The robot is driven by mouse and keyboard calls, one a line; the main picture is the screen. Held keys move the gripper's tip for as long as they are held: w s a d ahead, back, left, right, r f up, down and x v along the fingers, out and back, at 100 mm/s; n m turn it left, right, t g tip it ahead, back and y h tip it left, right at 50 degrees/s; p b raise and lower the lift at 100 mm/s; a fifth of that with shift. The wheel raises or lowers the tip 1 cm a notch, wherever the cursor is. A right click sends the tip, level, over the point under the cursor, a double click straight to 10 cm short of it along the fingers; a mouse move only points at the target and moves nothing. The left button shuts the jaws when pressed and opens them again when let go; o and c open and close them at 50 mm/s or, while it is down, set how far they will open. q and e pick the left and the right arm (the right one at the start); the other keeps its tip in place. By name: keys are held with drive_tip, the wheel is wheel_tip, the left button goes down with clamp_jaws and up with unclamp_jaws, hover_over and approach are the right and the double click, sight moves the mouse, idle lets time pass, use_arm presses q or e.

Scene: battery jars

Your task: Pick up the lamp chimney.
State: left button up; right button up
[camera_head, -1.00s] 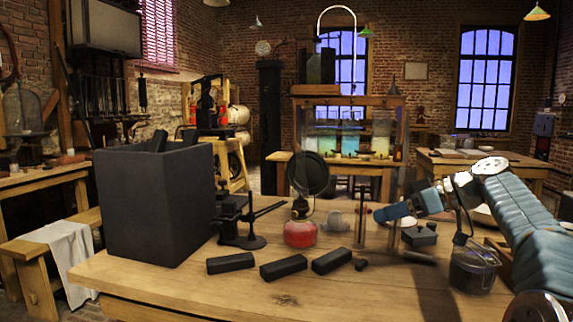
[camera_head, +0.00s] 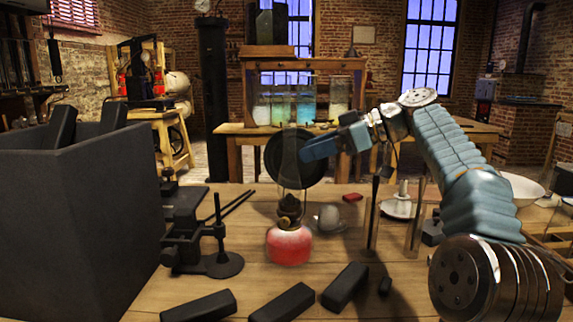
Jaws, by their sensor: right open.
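The oil lamp (camera_head: 289,245) stands upright on the wooden table, with a red glass base and a dark burner. Its lamp chimney (camera_head: 291,172) is clear, faint glass above the burner, hard to make out against a round black disc (camera_head: 276,158) behind it. My right gripper (camera_head: 308,148) comes in from the right at the height of the chimney's upper part, with its blue fingers overlapping the disc in view. It is open. I cannot tell whether its fingers touch the glass or stand around it. My left gripper is not in view.
A large dark box (camera_head: 80,210) fills the left side. A black metal stand (camera_head: 222,264) is left of the lamp. Several black bars lie in front, including one at right (camera_head: 345,287).

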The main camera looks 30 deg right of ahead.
sight(284, 160)
drive_tip(key=x, duration=0.7)
drive_tip(key=shift+a+f, duration=0.25)
drive_tip(key=shift+a, duration=0.15)
drive_tip(key=c, duration=1)
